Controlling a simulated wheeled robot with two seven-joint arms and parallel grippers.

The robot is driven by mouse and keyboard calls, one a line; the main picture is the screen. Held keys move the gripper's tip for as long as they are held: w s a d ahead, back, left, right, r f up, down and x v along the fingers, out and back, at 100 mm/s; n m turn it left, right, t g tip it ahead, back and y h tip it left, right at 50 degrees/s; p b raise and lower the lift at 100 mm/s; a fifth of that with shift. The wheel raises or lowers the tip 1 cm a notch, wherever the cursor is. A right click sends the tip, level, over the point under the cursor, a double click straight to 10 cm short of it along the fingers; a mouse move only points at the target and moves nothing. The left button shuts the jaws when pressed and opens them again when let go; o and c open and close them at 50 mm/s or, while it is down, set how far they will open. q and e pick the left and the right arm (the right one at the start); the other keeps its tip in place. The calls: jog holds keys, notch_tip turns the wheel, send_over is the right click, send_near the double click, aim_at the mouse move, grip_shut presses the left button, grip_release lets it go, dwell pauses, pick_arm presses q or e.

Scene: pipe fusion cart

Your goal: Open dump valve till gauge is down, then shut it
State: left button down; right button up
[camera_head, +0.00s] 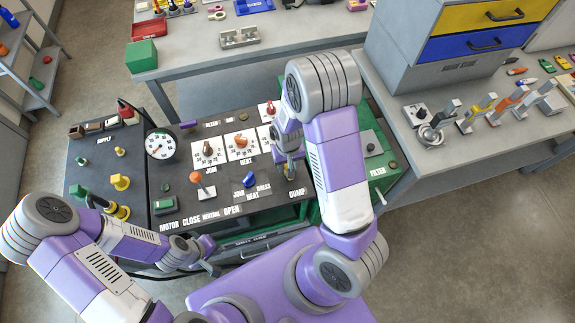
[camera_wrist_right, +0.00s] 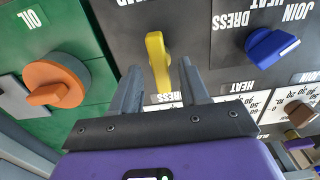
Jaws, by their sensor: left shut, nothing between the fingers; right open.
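The dump valve is a yellow lever handle (camera_wrist_right: 157,62) on the dark panel, beside the partly cut-off DUMP label in the right wrist view. My right gripper (camera_wrist_right: 160,68) is open, with one finger on each side of the handle and gaps visible. In the head view my right gripper (camera_head: 290,172) is over the panel above the DUMP label and hides the handle. The round gauge (camera_head: 160,144) has a white dial at the panel's back left; its needle is too small to read surely. My left gripper (camera_head: 212,269) is shut and empty at the panel's front edge.
Next to the dump valve are a blue selector knob (camera_wrist_right: 270,48) and an orange oil knob (camera_wrist_right: 57,80). A supply panel (camera_head: 90,185) with yellow and green fittings lies further left.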

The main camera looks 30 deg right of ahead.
jog(key=shift+s+f, duration=0.1)
jog(key=shift+f, duration=0.55)
grip_shut()
jog(key=shift+n, duration=0.6)
grip_release()
notch_tip(320, 180, up, 8)
jog(key=shift+f+p, duration=0.15)
jog(key=shift+p, duration=0.55)
